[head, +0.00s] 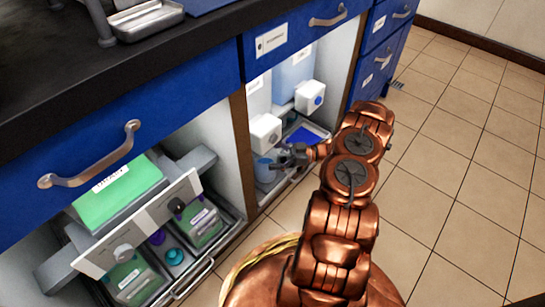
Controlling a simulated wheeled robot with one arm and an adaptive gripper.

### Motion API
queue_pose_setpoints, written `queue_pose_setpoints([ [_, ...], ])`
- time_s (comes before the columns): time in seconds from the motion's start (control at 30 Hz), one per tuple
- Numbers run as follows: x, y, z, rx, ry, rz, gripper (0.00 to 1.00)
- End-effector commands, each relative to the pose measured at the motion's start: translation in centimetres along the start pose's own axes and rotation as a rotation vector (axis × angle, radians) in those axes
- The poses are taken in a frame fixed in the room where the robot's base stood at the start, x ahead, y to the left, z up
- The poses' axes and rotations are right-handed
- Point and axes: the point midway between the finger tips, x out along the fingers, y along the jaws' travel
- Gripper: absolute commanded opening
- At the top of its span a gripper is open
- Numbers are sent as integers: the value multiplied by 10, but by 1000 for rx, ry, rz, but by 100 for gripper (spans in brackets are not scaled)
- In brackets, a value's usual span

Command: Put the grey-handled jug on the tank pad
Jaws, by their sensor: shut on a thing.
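My gripper (284,159) reaches into the open right-hand cabinet bay, low and near its front edge. It is shut on a small bluish jug (264,170), which stands or hangs just left of the fingers, below a white dispenser box. The jug looks about upright; its handle is hidden by the fingers, so I cannot tell its colour. I cannot tell whether the jug touches the surface beneath. A flat blue patch (309,135), which may be the tank pad, lies deeper in the same bay, behind and right of my gripper, partly hidden by my arm.
Two white boxes with taps (265,133) (309,97) and a pale blue tank (292,73) fill the right bay. A wooden divider (241,145) separates it from the left bay, with a green tank (117,190) and green-filled vessels (134,280). Tiled floor (450,160) at right is clear.

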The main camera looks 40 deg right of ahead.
Motion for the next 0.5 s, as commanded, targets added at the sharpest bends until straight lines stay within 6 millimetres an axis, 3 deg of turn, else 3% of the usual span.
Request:
queue_pose_setpoints([
  [0.13, 0, 0, 1, 0, 0, 0, 18],
  [0.17, 0, 0, 2, -1, 0, 0, 89],
  [0.27, 0, 0, 2, -1, 0, 0, 99],
  [0.5, 0, 0, 2, -1, 0, 0, 100],
])
